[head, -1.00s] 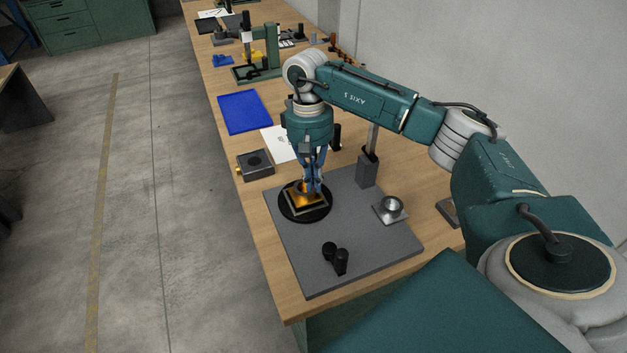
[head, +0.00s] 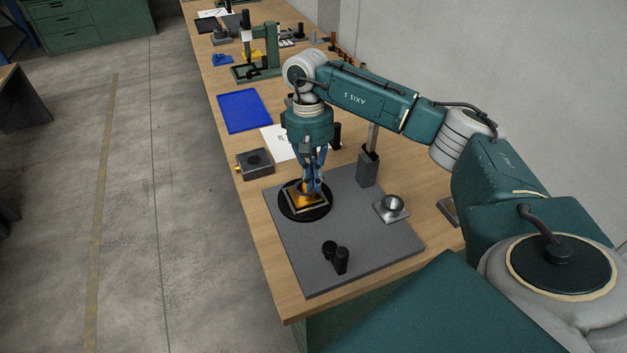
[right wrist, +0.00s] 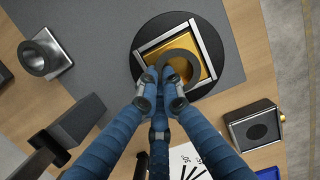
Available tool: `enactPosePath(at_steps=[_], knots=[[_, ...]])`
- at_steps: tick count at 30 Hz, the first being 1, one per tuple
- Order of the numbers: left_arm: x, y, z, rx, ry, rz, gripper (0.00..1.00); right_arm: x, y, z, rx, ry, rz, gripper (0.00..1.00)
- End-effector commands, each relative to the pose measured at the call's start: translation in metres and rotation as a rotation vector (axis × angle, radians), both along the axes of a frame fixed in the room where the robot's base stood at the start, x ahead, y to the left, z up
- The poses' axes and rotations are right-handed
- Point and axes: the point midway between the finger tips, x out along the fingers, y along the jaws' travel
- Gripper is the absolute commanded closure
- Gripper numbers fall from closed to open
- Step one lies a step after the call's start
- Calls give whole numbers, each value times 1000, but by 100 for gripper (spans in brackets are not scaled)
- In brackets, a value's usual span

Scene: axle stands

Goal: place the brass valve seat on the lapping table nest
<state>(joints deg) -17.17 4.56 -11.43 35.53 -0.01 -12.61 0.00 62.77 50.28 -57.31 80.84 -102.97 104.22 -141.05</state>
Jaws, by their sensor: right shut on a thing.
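The brass valve seat (right wrist: 191,45) is a gold-coloured square piece with a dark ring on its top. It also shows in the head view (head: 302,198). The lapping table nest (right wrist: 208,33), a pale square frame on a round black plate (right wrist: 150,32), surrounds it in the wrist view. My right gripper (right wrist: 169,75) points down over the plate, its blue fingers shut on the valve seat near the ring; the gripper also shows in the head view (head: 312,188). The fingers hide part of the seat, and I cannot tell whether it rests fully in the nest. My left gripper is out of view.
The grey slab (head: 375,240) carries a round metal part on a square base (head: 391,207), black knobs (head: 336,258) and a dark post (head: 368,168). A grey box (head: 255,163) and blue mat (head: 244,111) lie beyond. A wall bounds the right side.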

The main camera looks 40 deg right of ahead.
Motion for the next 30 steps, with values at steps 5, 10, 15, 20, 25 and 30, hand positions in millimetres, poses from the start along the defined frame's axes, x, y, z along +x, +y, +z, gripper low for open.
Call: enactPosePath(at_steps=[5,10,15,20,25,30], knots=[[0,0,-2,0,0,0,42,0,0,-1,1,-1,0,100],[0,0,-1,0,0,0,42,0,0,-1,1,-1,0,100],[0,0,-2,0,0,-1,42,0,0,-1,1,-1,0,100],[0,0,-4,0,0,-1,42,0,0,-3,1,-1,0,100],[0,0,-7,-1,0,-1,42,0,0,-6,1,-1,0,100],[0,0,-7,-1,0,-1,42,0,0,-5,1,0,0,73]])
